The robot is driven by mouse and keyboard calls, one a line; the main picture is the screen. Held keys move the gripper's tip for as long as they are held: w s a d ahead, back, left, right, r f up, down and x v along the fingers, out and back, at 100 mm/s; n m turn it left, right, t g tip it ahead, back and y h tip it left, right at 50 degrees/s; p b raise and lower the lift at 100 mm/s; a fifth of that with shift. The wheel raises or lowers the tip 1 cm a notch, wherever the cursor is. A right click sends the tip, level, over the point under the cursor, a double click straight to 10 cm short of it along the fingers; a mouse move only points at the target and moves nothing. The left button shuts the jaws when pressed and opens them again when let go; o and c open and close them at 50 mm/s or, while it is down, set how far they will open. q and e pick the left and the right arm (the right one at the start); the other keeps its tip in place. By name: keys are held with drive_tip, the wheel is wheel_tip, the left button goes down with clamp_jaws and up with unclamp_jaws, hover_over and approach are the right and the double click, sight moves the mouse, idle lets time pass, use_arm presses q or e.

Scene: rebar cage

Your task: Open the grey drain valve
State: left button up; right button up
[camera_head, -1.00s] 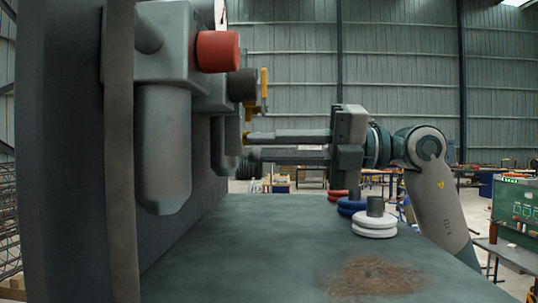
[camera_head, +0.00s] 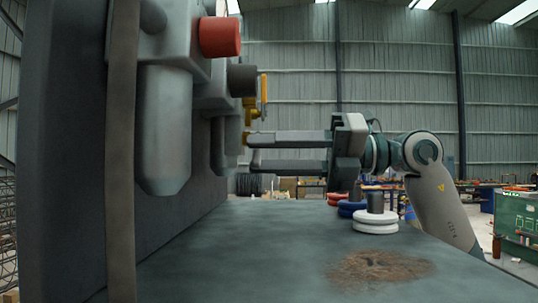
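My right gripper (camera_head: 250,152) reaches in from the right. Its two long grey fingers point left at the row of grey filter bowls, one finger above the other, with a clear gap between them. The fingertips are by the farther bowl (camera_head: 226,147), close to a small brassy part (camera_head: 246,138); I cannot tell whether they touch anything. I cannot make out the grey drain valve with certainty; it may be hidden behind the nearer bowl or at the fingertips. My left gripper is not in view.
A red knob (camera_head: 220,37), a dark grey knob (camera_head: 242,80) and a yellow lever (camera_head: 264,92) stick out above the fingers. White (camera_head: 375,222), blue (camera_head: 350,208) and red (camera_head: 334,199) rings stand on the grey bench (camera_head: 250,255), which has a rusty patch (camera_head: 378,267).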

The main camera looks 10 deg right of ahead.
drive_tip(key=shift+d, duration=0.1)
drive_tip(key=s+d+b, duration=0.3)
drive_tip(key=d+b, duration=0.3)
drive_tip(key=d, duration=1.1)
drive_tip(key=shift+s, duration=0.2)
